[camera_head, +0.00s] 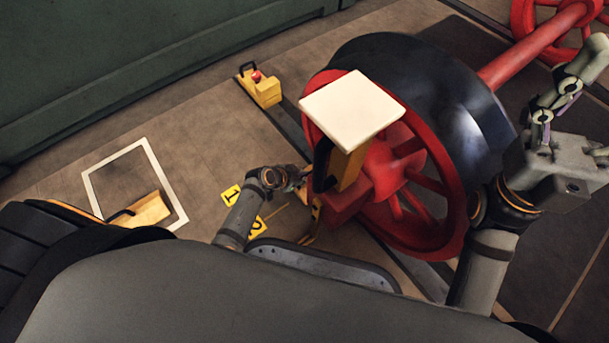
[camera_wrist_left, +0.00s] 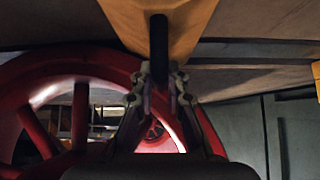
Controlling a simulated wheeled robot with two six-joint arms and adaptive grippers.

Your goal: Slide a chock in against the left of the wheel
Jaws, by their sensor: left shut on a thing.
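The red spoked wheel (camera_head: 430,225) with its black tyre (camera_head: 425,85) stands right of centre on a rail. My left gripper (camera_wrist_left: 160,75) is shut on the black handle of a yellow chock (camera_wrist_left: 190,15); the red wheel shows behind it. In the head view this chock (camera_head: 349,168) is up off the floor in front of the wheel's left part; any contact is unclear.
A cream square plate (camera_head: 352,108) shows over the held chock, hiding part of the wheel. A yellow block with a red knob (camera_head: 263,88) sits by the rail. Yellow tag 1 (camera_head: 230,195) and tag 2 (camera_head: 257,226) lie on the floor. A red axle (camera_head: 530,45) extends back right.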

